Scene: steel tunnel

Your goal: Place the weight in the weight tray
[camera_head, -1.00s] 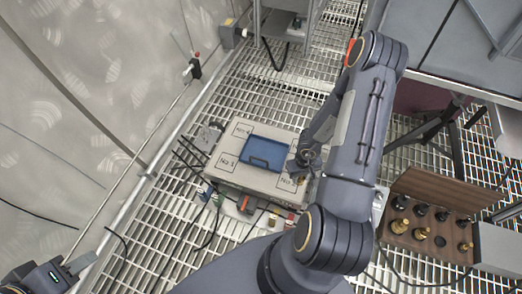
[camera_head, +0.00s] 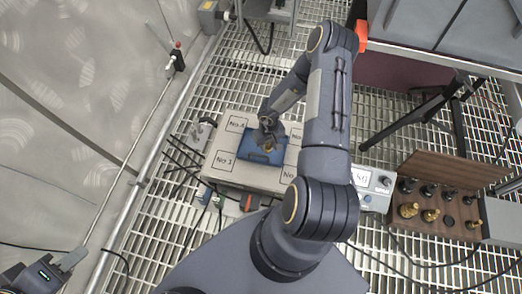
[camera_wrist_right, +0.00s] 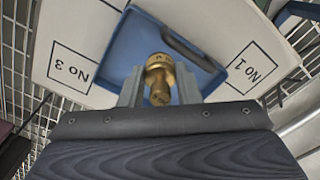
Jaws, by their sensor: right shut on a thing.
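A brass weight (camera_wrist_right: 158,78) is held between the two fingers of my right gripper (camera_wrist_right: 160,92) in the right wrist view. In the head view the right gripper (camera_head: 269,135) is over the blue weight tray (camera_head: 250,152), and a bit of the weight (camera_head: 269,147) shows below it. The tray is a shallow blue square on a grey panel, with a dark handle on one side. I cannot tell whether the weight touches the tray floor. My left gripper (camera_head: 68,262) is at the lower left corner, far from the tray; its finger opening is unclear.
The panel (camera_head: 226,142) has numbered corner squares. A wooden weight box (camera_head: 432,200) with several brass and dark weights stands at the right, beside a display unit (camera_head: 372,187). Cables lie on the grating left of the panel. A table edge (camera_head: 430,60) is at the upper right.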

